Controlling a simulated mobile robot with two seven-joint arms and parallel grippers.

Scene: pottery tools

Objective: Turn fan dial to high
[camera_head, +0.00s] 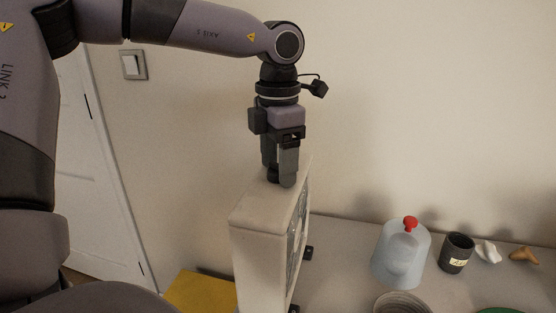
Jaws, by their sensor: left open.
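The fan (262,222) is a beige box standing on the table, with its grille on the side facing right. My left gripper (280,180) points straight down at the top of the fan, near its far end. Its fingers are open, and their tips are at or just above the top surface. No dial shows clearly; the fingers cover that spot, and I cannot tell whether a dial is between them. My right gripper is not in view.
On the grey table (345,262), right of the fan, stand a translucent bottle with a red top (400,260), a dark labelled cup (457,253), a white piece (488,251) and a tan piece (524,255). A bowl (402,304) sits at the front. A wall is behind.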

